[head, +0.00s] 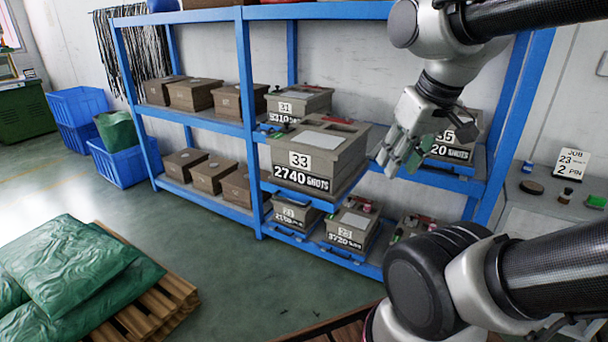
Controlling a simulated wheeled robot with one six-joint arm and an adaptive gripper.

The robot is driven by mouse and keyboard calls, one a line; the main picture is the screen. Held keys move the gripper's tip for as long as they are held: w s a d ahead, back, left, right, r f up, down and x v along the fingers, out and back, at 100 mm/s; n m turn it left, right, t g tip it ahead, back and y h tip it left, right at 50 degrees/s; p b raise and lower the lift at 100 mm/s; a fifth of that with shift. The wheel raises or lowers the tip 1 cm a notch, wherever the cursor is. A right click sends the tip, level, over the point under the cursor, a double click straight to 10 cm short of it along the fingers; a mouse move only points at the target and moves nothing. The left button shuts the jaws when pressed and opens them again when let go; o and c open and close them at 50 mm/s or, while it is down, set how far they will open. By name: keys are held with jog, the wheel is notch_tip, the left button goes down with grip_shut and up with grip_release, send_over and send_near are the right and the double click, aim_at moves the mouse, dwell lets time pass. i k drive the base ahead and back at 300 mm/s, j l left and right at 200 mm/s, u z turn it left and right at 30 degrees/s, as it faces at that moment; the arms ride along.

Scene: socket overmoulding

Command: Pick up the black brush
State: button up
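My gripper (397,158) hangs in front of the blue rack, just right of the mould box marked 33 (320,152). Its fingers point down and left. Grey-green parts show at the fingertips, and I cannot tell whether they are finger pads or something behind or between them. I cannot make out a black brush for certain. A small dark item (527,166) and a dark round piece (531,187) lie on the grey bench (550,208) at the right, too small to identify.
The blue rack (247,110) holds brown boxes and numbered mould boxes. A job card (571,164) and a green-topped item (596,201) stand on the bench. Green sacks (70,265) lie on a pallet at lower left. Blue bins (125,165) stand left. The floor between is clear.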

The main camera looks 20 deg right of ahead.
aim_at(565, 196)
jog(key=z, duration=2.2)
